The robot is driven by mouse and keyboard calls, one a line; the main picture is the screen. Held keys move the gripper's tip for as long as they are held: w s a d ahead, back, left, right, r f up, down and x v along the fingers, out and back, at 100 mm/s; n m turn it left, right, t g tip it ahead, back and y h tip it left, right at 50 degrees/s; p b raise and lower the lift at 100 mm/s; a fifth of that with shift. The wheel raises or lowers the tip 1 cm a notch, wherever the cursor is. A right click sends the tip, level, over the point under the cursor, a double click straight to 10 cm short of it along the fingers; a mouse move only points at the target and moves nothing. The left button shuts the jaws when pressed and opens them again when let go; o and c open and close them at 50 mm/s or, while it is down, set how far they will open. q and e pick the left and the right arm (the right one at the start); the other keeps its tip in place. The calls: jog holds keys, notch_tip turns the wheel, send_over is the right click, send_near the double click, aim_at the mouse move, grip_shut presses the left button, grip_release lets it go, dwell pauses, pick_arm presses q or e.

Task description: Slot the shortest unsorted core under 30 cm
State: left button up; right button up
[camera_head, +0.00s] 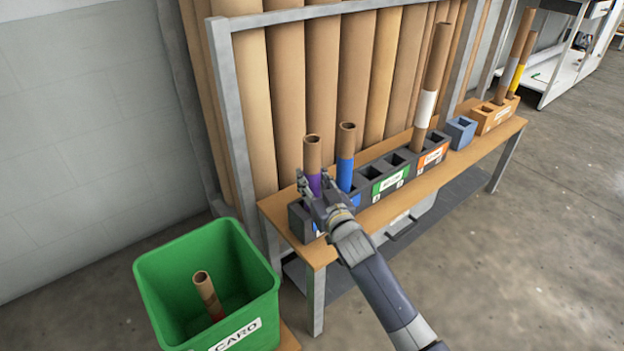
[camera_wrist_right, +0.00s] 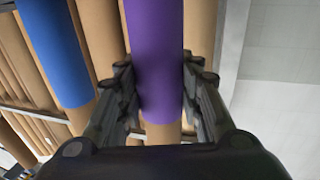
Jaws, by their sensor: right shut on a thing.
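My right gripper (camera_head: 316,190) is shut around a brown cardboard core with a purple band (camera_head: 312,152), upright at the left end of the dark slotted rack (camera_head: 370,173). In the right wrist view the purple band (camera_wrist_right: 156,60) sits between the fingers (camera_wrist_right: 158,100). The gripper hides the core's lower end, so I cannot tell how it meets its slot. A blue-banded core (camera_head: 346,143) stands just to its right. A taller white-banded core (camera_head: 432,80) stands in the orange-labelled section. A red-banded core (camera_head: 204,288) leans in the green bin (camera_head: 253,275). My left gripper is not in view.
The rack is on a wooden bench (camera_head: 315,252); empty slots show behind the green label (camera_head: 390,181). A small blue-grey holder (camera_head: 460,130) and an orange holder (camera_head: 497,116) with banded cores stand further right. Tall brown tubes (camera_head: 285,85) in a grey frame line the back.

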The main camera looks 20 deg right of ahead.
jog(key=o, duration=1.1)
jog(key=shift+o, duration=0.2)
jog(key=shift+s, duration=0.1)
jog(key=s+d, duration=0.1)
jog(key=s, duration=1)
jog(key=shift+s, duration=0.4)
jog(key=shift+f, duration=0.1)
